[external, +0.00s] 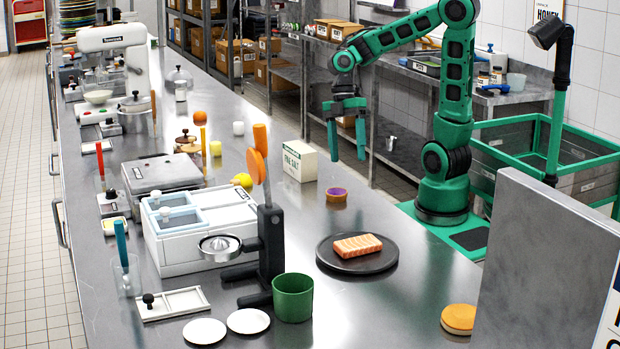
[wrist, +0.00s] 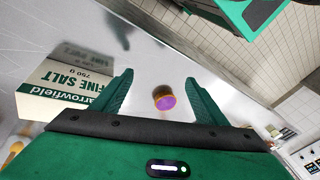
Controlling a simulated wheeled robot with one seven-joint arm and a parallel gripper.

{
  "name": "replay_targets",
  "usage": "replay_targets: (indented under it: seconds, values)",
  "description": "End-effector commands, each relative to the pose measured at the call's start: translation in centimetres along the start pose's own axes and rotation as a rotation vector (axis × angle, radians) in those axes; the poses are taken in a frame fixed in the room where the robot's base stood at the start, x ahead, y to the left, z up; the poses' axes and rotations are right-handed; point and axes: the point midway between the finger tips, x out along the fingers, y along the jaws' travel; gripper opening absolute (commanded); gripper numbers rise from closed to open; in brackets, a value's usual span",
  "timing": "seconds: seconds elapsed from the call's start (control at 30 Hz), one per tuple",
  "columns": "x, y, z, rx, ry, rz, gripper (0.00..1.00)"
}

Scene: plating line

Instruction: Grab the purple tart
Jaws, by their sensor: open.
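The purple tart (external: 336,195) is a small round tart with an orange-brown crust and a purple top. It sits on the steel counter between the salt box and the dark plate. In the wrist view the tart (wrist: 164,98) shows between my two fingers, nearer the right one, beyond the palm. My green gripper (external: 346,152) is open and empty, pointing down above the counter's right edge, higher than the tart and apart from it. The wrist view shows both fingers (wrist: 158,95) spread wide.
A salt box (external: 299,161) stands close to the left of the tart; it also shows beside my left finger in the wrist view (wrist: 75,92). A dark plate (external: 330,262) with a pink-orange block lies nearer the camera. A green cup (external: 293,298) stands further front. The counter around the tart is clear.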

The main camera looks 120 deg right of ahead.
Motion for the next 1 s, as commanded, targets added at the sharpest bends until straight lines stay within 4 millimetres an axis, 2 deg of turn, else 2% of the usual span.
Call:
replay_targets:
  seconds: [0.27,0.5,1.0]
  values:
    - [-0.6,-0.1,-2.0,-0.216,0.233,-0.109,0.67]
    - [-3.2,-0.9,-3.5,-0.393,0.462,-0.140,0.67]
    - [-7.8,-2.2,-4.2,-0.572,0.719,-0.112,0.67]
